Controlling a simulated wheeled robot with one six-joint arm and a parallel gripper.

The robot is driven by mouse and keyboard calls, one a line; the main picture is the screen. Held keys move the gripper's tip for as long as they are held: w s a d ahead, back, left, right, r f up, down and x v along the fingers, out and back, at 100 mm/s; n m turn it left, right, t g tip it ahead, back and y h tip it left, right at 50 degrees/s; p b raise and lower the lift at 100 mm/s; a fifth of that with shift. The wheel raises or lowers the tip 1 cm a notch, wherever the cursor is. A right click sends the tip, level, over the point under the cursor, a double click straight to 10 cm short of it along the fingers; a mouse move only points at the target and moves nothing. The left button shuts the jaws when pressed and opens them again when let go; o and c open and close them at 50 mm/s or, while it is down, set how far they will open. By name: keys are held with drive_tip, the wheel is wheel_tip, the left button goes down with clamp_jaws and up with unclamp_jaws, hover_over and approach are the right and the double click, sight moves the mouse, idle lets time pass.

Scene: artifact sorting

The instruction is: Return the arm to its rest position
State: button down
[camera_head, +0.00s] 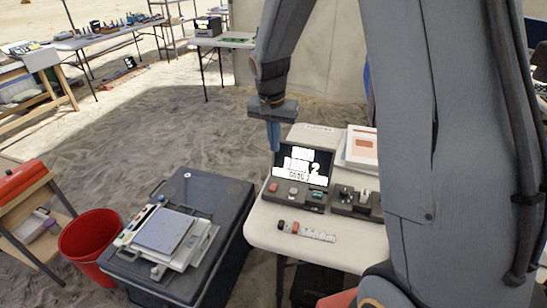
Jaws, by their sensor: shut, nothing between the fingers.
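My gripper (273,137) hangs from my grey arm, pointing down, near the middle of the head view. Its blue-grey fingers are together with nothing seen between them. It is over or in front of the far left corner of a white table (345,254), left of a small screen with text (305,165). How high it is above the table I cannot tell. My arm covers much of the right side of the view.
On the white table stand a control panel (297,193), a scale strip (312,233) and a stack of papers (361,148). A dark case (225,200) bearing a white device (163,232) stands to the left, beside a red bin (90,240). Sandy floor lies open behind.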

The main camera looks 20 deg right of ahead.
drive_tip(key=shift+r, duration=0.45)
drive_tip(key=s+n+y, duration=0.1)
drive_tip(key=s+n, duration=0.5)
drive_tip(key=s, duration=1.6)
drive_tip(key=shift+s+n, duration=0.25)
drive_tip(key=shift+n, duration=0.15)
drive_tip(key=shift+s, duration=0.1)
